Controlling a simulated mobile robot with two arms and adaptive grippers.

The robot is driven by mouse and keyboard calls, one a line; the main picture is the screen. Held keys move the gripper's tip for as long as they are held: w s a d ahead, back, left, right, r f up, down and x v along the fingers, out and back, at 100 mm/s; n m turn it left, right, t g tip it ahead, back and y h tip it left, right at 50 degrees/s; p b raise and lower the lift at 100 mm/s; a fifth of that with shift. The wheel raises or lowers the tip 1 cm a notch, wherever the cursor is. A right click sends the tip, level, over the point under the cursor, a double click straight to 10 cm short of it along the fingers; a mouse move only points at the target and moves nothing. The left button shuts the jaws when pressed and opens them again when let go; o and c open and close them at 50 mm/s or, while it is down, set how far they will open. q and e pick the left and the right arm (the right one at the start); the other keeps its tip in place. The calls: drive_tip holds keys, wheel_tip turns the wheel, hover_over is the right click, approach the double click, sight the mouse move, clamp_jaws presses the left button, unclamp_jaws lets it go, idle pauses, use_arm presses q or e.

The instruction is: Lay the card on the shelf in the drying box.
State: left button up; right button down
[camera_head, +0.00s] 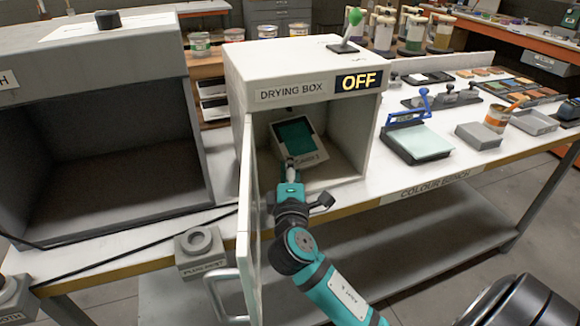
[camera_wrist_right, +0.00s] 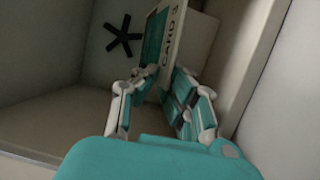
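The card (camera_head: 297,135), pale with a teal patch and the label CARD 3, is inside the open drying box (camera_head: 248,112), tilted. In the right wrist view the card (camera_wrist_right: 163,42) rises between the fingertips. My right gripper (camera_head: 291,165) reaches in through the front; in the right wrist view its fingers (camera_wrist_right: 163,78) close around the card's lower edge. A pale panel (camera_wrist_right: 201,45) lies behind the card; I cannot tell whether it is the shelf or whether the card touches it. My left gripper is not in view.
The box door (camera_head: 251,215) stands open at the left, close beside my right arm. A larger grey booth (camera_head: 95,160) is to the left. A blue-framed press (camera_head: 418,135) and a tin (camera_head: 496,119) stand on the bench to the right. The box's sign reads OFF.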

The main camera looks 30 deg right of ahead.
drive_tip(key=shift+f, duration=0.6)
drive_tip(key=c, duration=1.5)
unclamp_jaws()
drive_tip(key=shift+w, duration=0.15)
drive_tip(key=shift+o, duration=0.5)
drive_tip(key=shift+r, duration=0.1)
drive_tip(key=o, duration=0.4)
drive_tip(key=shift+s+a, duration=0.2)
drive_tip(key=shift+s, duration=0.55)
drive_tip(key=shift+s+a+r, duration=0.1)
drive_tip(key=shift+s+a, duration=0.15)
drive_tip(key=shift+s, duration=0.95)
drive_tip(key=shift+s+a, duration=0.3)
drive_tip(key=shift+s, duration=0.95)
drive_tip(key=shift+s+a+r, duration=0.1)
drive_tip(key=shift+s+a, duration=0.15)
drive_tip(key=shift+s, duration=0.95)
